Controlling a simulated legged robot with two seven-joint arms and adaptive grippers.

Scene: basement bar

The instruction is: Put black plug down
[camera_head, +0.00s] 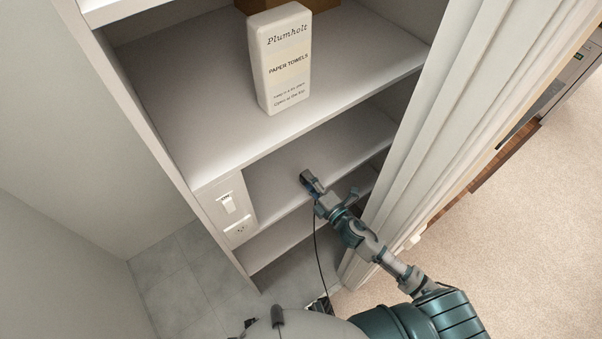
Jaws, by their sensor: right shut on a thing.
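My right gripper (310,184) reaches in from the lower right, over the middle shelf (325,150). It is shut on the black plug, which is mostly hidden by the fingers; only a dark bit shows at the tips. A thin black cord (315,250) hangs down from the gripper toward the floor. I cannot tell whether the plug touches the shelf. My left gripper is not in view.
A white paper towels pack (282,60) stands on the upper shelf (200,95), with a brown box behind it. A white panel with a switch (228,203) and an outlet (241,231) is left of the gripper. A white door frame (440,120) stands close at right.

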